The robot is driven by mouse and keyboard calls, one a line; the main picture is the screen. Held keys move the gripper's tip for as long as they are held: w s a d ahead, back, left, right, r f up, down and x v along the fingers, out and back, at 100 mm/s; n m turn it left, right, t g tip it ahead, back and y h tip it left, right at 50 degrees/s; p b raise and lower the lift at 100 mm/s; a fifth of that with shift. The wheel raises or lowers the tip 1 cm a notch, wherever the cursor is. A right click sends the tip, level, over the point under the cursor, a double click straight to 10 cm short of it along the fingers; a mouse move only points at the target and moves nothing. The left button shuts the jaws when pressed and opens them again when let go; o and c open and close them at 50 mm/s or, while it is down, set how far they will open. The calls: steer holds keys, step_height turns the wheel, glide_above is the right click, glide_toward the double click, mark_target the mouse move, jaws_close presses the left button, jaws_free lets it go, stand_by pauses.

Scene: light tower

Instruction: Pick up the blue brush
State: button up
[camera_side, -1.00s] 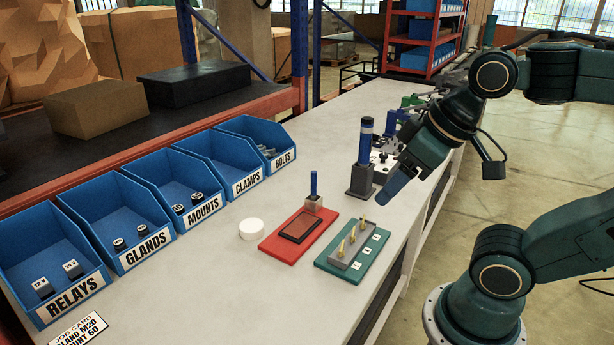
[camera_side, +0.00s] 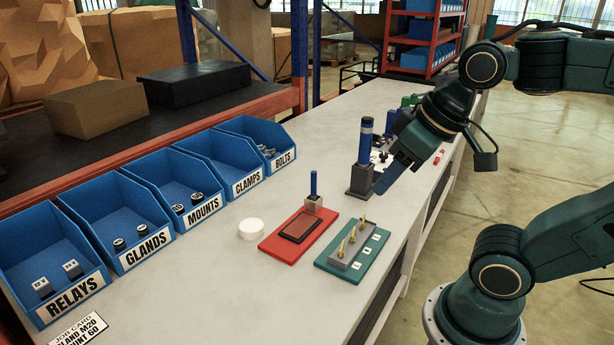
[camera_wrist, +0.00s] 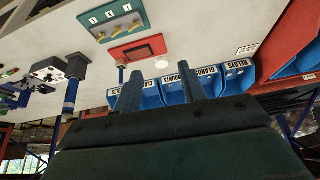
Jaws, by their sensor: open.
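The blue brush (camera_side: 313,183) is a thin blue upright stick in a small grey holder (camera_side: 313,203) at the back corner of the red pad tray (camera_side: 271,245). In the wrist view the blue brush (camera_wrist: 121,76) shows just beyond the left finger, with its holder next to the red tray. My gripper (camera_side: 384,184) is in the air, to the right of the brush and beside the light tower, clear of the brush. In the wrist view its two fingers (camera_wrist: 160,87) are apart with nothing between them.
The light tower (camera_side: 365,148), a thicker blue post on a grey base, stands close to my gripper. A green board (camera_side: 324,263) with brass pins lies right of the red tray. A white round puck (camera_side: 251,229) and blue bins (camera_side: 141,250) are to the left.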

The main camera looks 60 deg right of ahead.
steer(key=w+d+r+m+g, duration=0.2)
steer(key=w+d+r+m, duration=0.15)
steer(key=w, duration=0.55)
steer(key=m+g, duration=0.3)
steer(key=m, duration=0.8)
glide_above(313, 172)
step_height(313, 172, down, 13)
steer(key=shift+s, duration=0.1)
steer(key=shift+f, duration=0.1)
steer(key=shift+f, duration=4.2)
